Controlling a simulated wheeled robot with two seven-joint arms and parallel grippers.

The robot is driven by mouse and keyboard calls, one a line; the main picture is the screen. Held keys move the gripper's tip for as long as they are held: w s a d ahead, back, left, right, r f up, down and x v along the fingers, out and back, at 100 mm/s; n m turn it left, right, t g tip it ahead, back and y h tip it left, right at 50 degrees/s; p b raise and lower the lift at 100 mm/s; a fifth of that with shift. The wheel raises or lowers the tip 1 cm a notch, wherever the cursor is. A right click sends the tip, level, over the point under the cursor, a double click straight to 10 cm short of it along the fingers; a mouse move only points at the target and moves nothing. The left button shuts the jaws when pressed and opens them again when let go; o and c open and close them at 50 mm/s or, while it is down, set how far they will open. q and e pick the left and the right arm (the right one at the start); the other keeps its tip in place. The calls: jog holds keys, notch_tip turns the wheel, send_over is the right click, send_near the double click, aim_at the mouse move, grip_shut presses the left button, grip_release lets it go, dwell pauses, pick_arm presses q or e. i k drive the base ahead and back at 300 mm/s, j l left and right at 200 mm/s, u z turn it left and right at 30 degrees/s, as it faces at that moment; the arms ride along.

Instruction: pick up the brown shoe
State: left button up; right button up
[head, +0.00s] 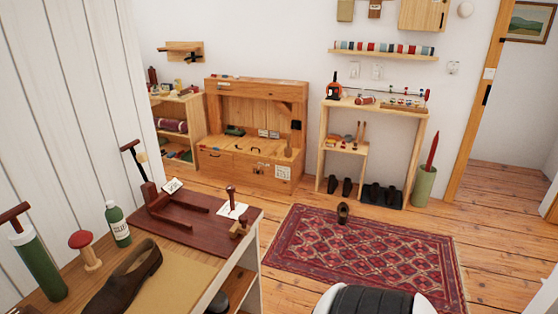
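A brown shoe (124,280) lies on the table at the lower left, partly over a tan mat, with its near end close to the bottom edge of the view. A second, smaller-looking dark brown shoe (343,213) sits on the red patterned rug (365,255), near its far edge. I cannot tell from this view which of the two the task means. Neither of my grippers is in view.
The table also holds a green bottle (118,224), a red-topped wooden stand (87,250), a green cylinder (40,265) and a dark red board (185,228) with tools. Dark footwear (382,196) stands under the shelf. Wooden floor right of the rug is clear.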

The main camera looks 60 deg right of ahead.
aim_at(343, 210)
jog(key=z, duration=2.6)
jog(key=i+l+z, duration=0.15)
jog(key=i, duration=0.3)
jog(key=i+l, duration=0.1)
jog(key=i, duration=1.05)
jog(key=i+l, duration=0.1)
jog(key=i, duration=1)
jog(key=i+j+u, duration=0.1)
jog(key=i+u, duration=0.55)
jog(key=i, duration=0.15)
jog(key=i+l+u, duration=0.15)
jog(key=i+u, duration=0.2)
jog(key=i+j+z, duration=0.15)
jog(key=i+j, duration=0.15)
jog(key=i, duration=0.2)
jog(key=i+j+z, duration=0.15)
jog(key=i+j, duration=0.2)
jog(key=i, duration=0.15)
